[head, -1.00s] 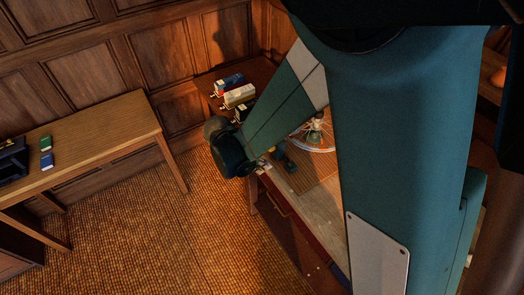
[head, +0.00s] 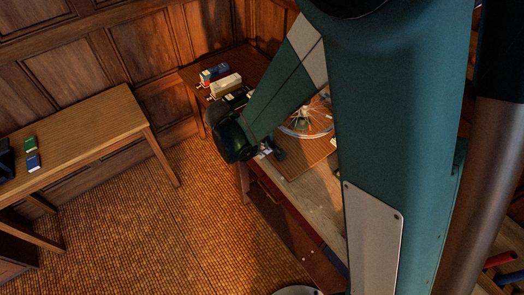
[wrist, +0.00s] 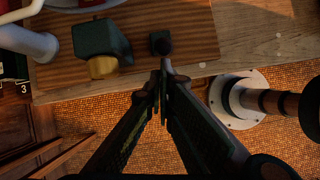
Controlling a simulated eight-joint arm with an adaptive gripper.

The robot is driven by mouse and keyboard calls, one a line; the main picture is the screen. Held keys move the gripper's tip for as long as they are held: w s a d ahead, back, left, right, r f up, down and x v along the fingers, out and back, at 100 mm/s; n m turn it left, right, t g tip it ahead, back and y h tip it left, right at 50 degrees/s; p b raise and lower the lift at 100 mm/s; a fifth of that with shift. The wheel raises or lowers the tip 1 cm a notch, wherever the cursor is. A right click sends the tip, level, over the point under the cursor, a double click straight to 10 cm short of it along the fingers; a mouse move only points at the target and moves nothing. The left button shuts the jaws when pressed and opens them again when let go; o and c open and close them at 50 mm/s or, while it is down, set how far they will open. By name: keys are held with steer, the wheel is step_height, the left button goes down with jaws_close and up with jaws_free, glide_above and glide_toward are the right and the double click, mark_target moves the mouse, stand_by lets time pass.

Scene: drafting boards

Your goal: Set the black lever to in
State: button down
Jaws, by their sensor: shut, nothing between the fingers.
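In the wrist view a small black block with a rounded dark knob (wrist: 161,43) sits near the edge of a striped wooden board (wrist: 190,35). It may be the black lever; its in or out setting cannot be read. My gripper (wrist: 162,72) is shut and empty, its fingertips just below the knob in the picture; contact cannot be told. A dark green block with a brass-coloured end (wrist: 100,40) is left of the knob. In the head view my arm hides the gripper's fingers, and a dark green piece (head: 278,151) shows at the board's near-left edge.
The board lies on a worktop (head: 320,205) with a spoked wheel (head: 305,122) on it. Several boxes, one cream (head: 226,86), stand behind. A wooden table (head: 85,125) with a green box (head: 29,144) and a blue box (head: 33,162) is at left. Open floor lies between.

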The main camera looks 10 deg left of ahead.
steer(key=shift+w+d+r, duration=0.1)
steer(key=shift+d+r, duration=0.05)
steer(key=w+d+r+g+y+b, duration=0.3)
steer(key=w+d, duration=0.3)
steer(key=shift+r, duration=0.2)
stand_by(1.1)
steer(key=shift+a+r, duration=0.1)
steer(key=shift+a, duration=0.05)
stand_by(0.5)
